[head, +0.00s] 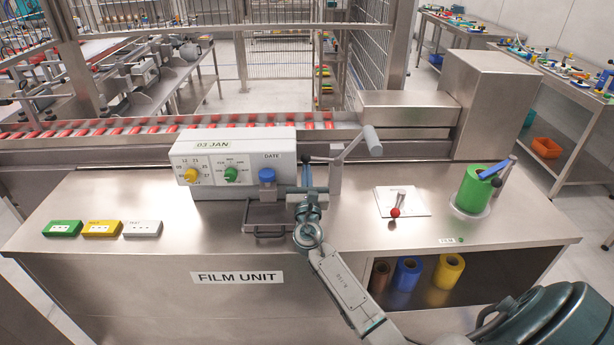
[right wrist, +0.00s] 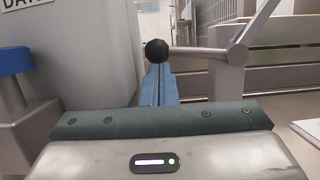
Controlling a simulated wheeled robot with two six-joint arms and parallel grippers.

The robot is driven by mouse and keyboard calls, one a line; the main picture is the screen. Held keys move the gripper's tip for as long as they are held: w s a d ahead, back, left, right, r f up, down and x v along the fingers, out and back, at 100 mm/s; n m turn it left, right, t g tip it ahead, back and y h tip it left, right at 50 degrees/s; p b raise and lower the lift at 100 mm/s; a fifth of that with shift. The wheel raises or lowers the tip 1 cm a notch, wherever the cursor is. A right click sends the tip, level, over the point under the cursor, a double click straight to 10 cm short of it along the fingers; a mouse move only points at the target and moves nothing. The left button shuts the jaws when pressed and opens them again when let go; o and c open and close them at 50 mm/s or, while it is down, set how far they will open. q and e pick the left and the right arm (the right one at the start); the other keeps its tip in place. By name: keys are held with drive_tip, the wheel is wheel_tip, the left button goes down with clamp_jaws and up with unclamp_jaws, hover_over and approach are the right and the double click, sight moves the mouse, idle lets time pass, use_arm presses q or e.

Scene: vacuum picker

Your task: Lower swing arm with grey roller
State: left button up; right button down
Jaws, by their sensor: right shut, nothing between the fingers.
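The swing arm (head: 350,147) is raised, slanting up to the right from a grey post (head: 335,178) beside the date unit. Its grey roller (head: 373,140) is at the upper end. In the right wrist view, the arm's pivot (right wrist: 237,54) shows at upper right, with a bar running left toward a black ball knob (right wrist: 157,50). My right gripper (head: 307,178) is shut and empty, left of the post. Its blue fingers (right wrist: 158,85) point toward the knob, which appears right at their tips; I cannot tell whether they touch. My left gripper is out of view.
The white date unit (head: 232,160) stands close left of my gripper, with a metal bracket (head: 268,218) in front. Right are a white plate with a red-ball lever (head: 395,211) and a green film roll (head: 474,190). A roller conveyor (head: 150,128) runs behind.

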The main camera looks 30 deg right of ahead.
sight(307, 162)
drive_tip(key=shift+r, duration=0.15)
drive_tip(key=shift+r+m+g+h+b, duration=0.2)
drive_tip(key=shift+r+m, duration=0.2)
drive_tip(key=shift+m, duration=0.4)
drive_tip(key=shift+r+m+g+h+b, duration=0.15)
drive_tip(key=shift+r+m, duration=0.25)
drive_tip(key=shift+m, duration=0.4)
wheel_tip(307, 162, up, 2)
drive_tip(key=m+g+h, duration=0.1)
drive_tip(key=m, duration=0.2)
drive_tip(key=shift+r+m, duration=0.1)
drive_tip(key=shift+m, duration=0.2)
drive_tip(key=shift+s+d+r+m+g+h, duration=0.25)
drive_tip(key=shift+r+m+g, duration=0.3)
drive_tip(key=shift+m, duration=0.6)
drive_tip(key=shift+s+d+r+m+g+h, duration=0.2)
drive_tip(key=shift+d+r+m+g, duration=0.35)
drive_tip(key=shift+m, duration=0.55)
drive_tip(key=shift+s+d+r+m+g+h, duration=0.15)
drive_tip(key=shift+r+m+g+h, duration=0.1)
drive_tip(key=shift+r+m, duration=0.7)
drive_tip(key=shift+f+m, duration=0.2)
drive_tip(key=shift+m, duration=0.1)
